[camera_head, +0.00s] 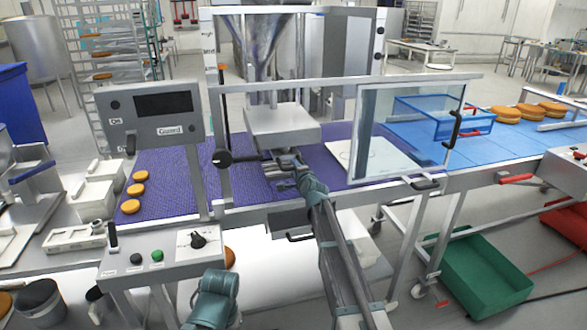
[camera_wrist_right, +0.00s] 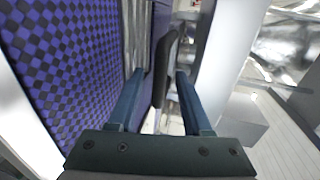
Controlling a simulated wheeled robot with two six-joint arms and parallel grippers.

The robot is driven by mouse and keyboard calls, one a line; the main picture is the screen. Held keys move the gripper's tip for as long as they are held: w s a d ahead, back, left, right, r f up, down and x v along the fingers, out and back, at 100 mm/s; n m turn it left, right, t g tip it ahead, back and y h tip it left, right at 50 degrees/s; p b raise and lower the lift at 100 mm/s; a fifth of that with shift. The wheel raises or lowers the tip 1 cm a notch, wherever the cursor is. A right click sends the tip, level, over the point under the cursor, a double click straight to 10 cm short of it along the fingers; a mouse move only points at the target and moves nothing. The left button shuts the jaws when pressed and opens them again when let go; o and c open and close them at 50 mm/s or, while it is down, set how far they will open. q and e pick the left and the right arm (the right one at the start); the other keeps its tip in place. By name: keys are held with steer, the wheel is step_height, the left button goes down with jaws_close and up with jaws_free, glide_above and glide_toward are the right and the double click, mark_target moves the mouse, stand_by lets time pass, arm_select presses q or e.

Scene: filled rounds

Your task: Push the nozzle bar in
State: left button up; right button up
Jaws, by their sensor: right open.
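My right gripper (camera_head: 284,158) reaches in from the bottom under the metal filling head (camera_head: 282,128), above the purple belt. In the right wrist view my right gripper (camera_wrist_right: 160,78) is open. A black rounded handle (camera_wrist_right: 168,62) stands between its two blue fingers, with gaps visible at the sides; I cannot tell whether either finger touches it. In the head view a dark bar with a round black knob (camera_head: 222,159) lies just left of the gripper; it looks like the nozzle bar. The fingertips are small and partly hidden there. A teal part of my left arm shows at bottom left; its jaws are not visible.
The purple belt (camera_head: 165,165) carries several orange rounds (camera_head: 134,190) at left. A clear guard panel (camera_head: 405,130) with a black handle stands right of the filling head. A control box with buttons (camera_head: 157,256) is at front left. A green crate (camera_head: 480,265) stands on the floor.

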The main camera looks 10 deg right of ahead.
steer(key=p+v, duration=0.2)
steer(key=v, duration=1)
steer(key=shift+s, duration=0.2)
steer(key=shift+r, duration=0.1)
steer(key=s+a+f+n+g+y+p, duration=0.1)
steer(key=s+a+f+n+g+y, duration=0.1)
steer(key=s+a+f+n+g, duration=0.5)
steer(key=s+a+f+n+g+y+p, duration=0.1)
steer(key=s+a+f+n+p, duration=0.15)
steer(key=s+a+n, duration=0.5)
steer(key=s+a+f+n+g+h, duration=0.1)
steer(key=s+f+n+g+h, duration=0.1)
steer(key=s, duration=0.9)
steer(key=s+a+f+n+g+h, duration=0.2)
steer(key=s+n+g, duration=0.3)
steer(key=s, duration=0.6)
steer(key=shift+s+g+h+p, duration=0.3)
steer(key=shift+s+g+h, duration=0.05)
steer(key=shift+g+h, duration=0.15)
